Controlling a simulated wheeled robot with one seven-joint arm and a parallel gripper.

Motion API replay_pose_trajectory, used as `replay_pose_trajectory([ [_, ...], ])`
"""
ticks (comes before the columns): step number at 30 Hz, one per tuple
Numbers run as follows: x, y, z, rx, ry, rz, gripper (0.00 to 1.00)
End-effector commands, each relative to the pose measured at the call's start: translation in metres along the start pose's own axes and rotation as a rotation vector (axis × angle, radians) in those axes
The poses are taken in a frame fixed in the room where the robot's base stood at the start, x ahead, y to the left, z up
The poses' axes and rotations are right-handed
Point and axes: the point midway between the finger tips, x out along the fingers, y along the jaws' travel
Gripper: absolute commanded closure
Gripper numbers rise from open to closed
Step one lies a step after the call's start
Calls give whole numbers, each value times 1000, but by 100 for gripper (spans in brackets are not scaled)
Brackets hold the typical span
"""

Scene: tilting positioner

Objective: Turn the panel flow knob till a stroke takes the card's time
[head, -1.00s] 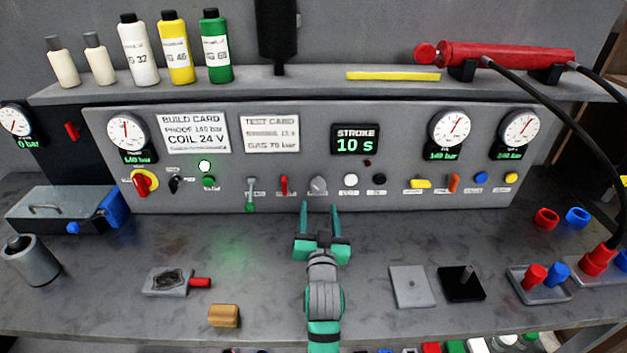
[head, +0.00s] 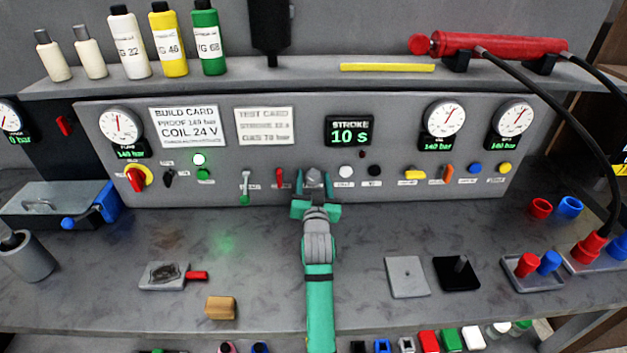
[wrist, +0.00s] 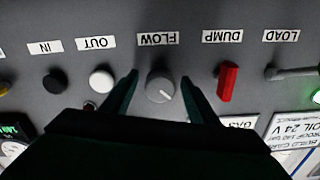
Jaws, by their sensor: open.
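The grey flow knob (wrist: 160,87) is in the wrist view, under a FLOW label that shows upside down. A pale pointer line shows on its face. My gripper (wrist: 158,88) is open, with one finger on each side of the knob and a small gap visible on both sides. In the head view my gripper (head: 315,190) is at the panel and mostly covers the knob. The stroke display (head: 349,132) reads 10 s. The test card (head: 265,127) is blurred; its stroke line looks like 12 s, but I cannot be sure.
A red DUMP lever (wrist: 228,82) is close beside the knob on one side, and a white OUT button (wrist: 101,80) on the other. A lit green lamp (head: 200,160) is on the panel. The bench in front holds a brown block (head: 221,307) and a black plate (head: 459,279).

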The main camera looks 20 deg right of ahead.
Motion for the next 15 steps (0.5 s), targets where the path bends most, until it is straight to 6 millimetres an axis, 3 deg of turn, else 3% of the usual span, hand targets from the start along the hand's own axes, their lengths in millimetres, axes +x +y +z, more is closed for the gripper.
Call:
replay_pose_trajectory([
  [3,0,0,0,0,0,0,46],
  [8,0,0,0,0,0,0,84],
  [15,0,0,0,-9,0,1,86],
])
